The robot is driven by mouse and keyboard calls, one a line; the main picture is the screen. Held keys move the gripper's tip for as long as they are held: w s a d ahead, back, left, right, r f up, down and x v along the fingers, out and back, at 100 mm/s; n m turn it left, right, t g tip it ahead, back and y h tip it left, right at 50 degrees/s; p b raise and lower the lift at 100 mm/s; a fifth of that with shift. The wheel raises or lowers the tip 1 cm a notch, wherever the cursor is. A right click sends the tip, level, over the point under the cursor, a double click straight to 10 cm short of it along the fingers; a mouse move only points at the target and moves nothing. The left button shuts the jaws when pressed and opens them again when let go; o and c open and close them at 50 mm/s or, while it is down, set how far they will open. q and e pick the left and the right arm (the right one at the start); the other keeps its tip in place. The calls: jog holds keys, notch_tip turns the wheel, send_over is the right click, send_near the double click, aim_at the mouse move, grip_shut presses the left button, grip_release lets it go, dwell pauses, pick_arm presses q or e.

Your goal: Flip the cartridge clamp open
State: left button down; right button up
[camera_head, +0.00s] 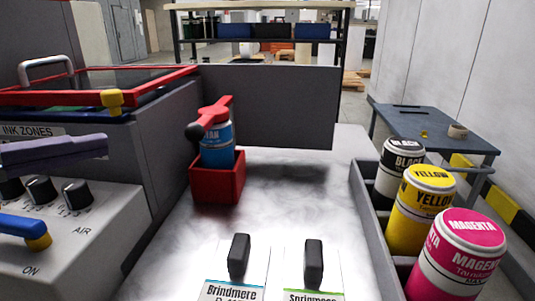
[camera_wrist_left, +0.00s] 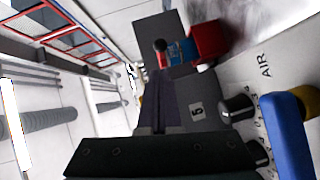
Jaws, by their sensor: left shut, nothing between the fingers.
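The cartridge clamp (camera_head: 214,115) is a red lever with a dark round knob (camera_head: 194,132) at its near left end. It lies across the top of the blue cyan cartridge (camera_head: 217,146), which stands upright in a red holder (camera_head: 217,182). In the left wrist view the knob (camera_wrist_left: 160,45), the cartridge (camera_wrist_left: 182,51) and the red holder (camera_wrist_left: 211,42) show beyond my fingers. My left gripper (camera_head: 103,145) is shut and empty, left of the clamp and apart from it, above the knob panel. Its dark fingers (camera_wrist_left: 159,84) also show in the wrist view. My right gripper is not in view.
A grey panel (camera_head: 268,105) stands behind the holder. Several black knobs (camera_head: 40,190) and a blue lever with a yellow end (camera_head: 38,241) sit below my left gripper. Black, yellow (camera_head: 422,208) and magenta (camera_head: 458,255) cartridges stand in a tray at right. The grey deck between is mostly clear.

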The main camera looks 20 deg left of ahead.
pick_arm(q)
jog(key=shift+w+a+f+n, duration=0.2)
jog(key=shift+a+n, duration=0.05)
jog(key=shift+n, duration=0.05)
jog(key=shift+w+r, duration=0.1)
jog(key=shift+r, duration=0.05)
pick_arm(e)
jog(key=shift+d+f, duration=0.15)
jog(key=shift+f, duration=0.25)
pick_arm(q)
jog(key=p+x, duration=0.2)
jog(key=x, duration=0.8)
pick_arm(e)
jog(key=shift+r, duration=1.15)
